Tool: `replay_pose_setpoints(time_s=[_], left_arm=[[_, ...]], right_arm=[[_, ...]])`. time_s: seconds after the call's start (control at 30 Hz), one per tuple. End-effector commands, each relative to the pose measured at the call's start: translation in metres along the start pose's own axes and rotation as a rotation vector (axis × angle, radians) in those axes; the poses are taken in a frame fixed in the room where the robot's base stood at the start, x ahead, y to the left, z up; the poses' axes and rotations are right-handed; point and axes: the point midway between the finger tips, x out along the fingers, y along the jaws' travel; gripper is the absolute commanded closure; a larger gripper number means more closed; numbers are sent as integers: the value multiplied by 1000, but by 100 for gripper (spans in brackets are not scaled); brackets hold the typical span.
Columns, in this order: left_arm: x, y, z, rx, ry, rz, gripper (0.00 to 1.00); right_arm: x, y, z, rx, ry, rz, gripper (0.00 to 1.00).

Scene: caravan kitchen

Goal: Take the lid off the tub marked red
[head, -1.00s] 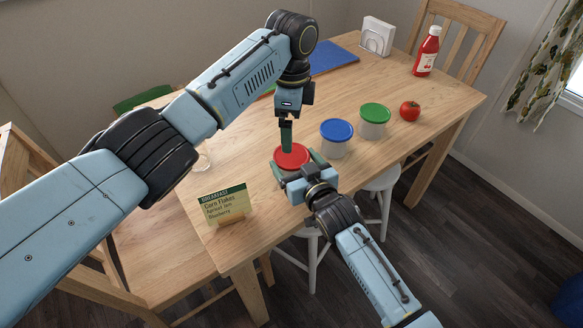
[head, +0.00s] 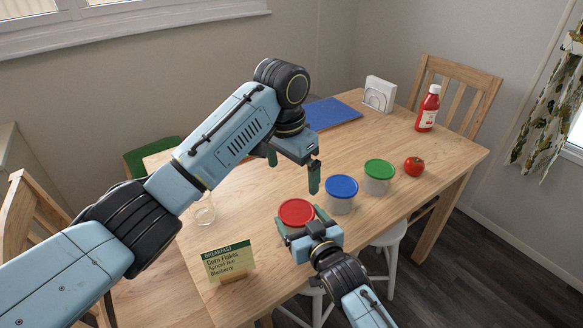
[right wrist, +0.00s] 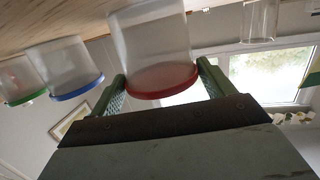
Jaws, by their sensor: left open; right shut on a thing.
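The tub with the red lid (head: 296,212) stands near the front edge of the wooden table, and its lid is on. My right gripper (head: 304,224) is shut on this tub, with one finger on either side. In the right wrist view the clear tub body (right wrist: 150,38) and its red lid (right wrist: 163,79) show between the green fingers. I cannot tell how much of the grip is on the lid's rim. My left gripper (head: 293,174) is open and empty, above the table behind the red lid and apart from it.
A blue-lidded tub (head: 341,192) and a green-lidded tub (head: 379,175) stand to the right, then a tomato (head: 414,167) and a ketchup bottle (head: 428,110). A breakfast card (head: 229,263) and a glass (head: 204,211) are at left. A blue mat (head: 333,113) and napkin holder (head: 379,94) lie behind.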

Motion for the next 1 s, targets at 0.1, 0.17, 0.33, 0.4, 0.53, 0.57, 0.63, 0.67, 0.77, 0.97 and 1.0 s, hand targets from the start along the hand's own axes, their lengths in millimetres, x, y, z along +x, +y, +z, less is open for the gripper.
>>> replay_pose_setpoints(time_s=[0.1, 0.17, 0.33, 0.4, 0.53, 0.57, 0.63, 0.67, 0.77, 0.97, 1.0], left_arm=[[4, 0, 1, -27, 2, 0, 0], [10, 0, 1, -30, 2, 0, 0], [38, 0, 1, -29, 0, 0, 0], [52, 0, 1, -29, 0, 0, 0], [77, 0, 1, -27, 0, 1, 0], [82, 1, 1, -27, 0, 1, 0], [93, 1, 0, -27, 0, 0, 0], [97, 0, 0, -27, 1, 0, 0], [108, 0, 0, -26, 2, 1, 0], [119, 0, 0, -26, 2, 0, 0], [119, 0, 0, -25, 3, -1, 0]], right_arm=[[0, 0, 0, 0, -1, 0, 60], [0, 0, 0, 0, -1, 0, 60], [0, 0, 0, 0, -1, 0, 60], [0, 0, 0, 0, -1, 0, 60], [0, 0, 0, 0, -1, 0, 60], [0, 0, 1, 0, -1, 0, 60], [0, 0, 1, 0, -1, 0, 60], [0, 0, 1, 0, -1, 0, 60], [0, 0, 1, 0, -1, 0, 60], [0, 0, 1, 0, -2, 0, 60], [0, 0, 1, 0, -2, 0, 60]])
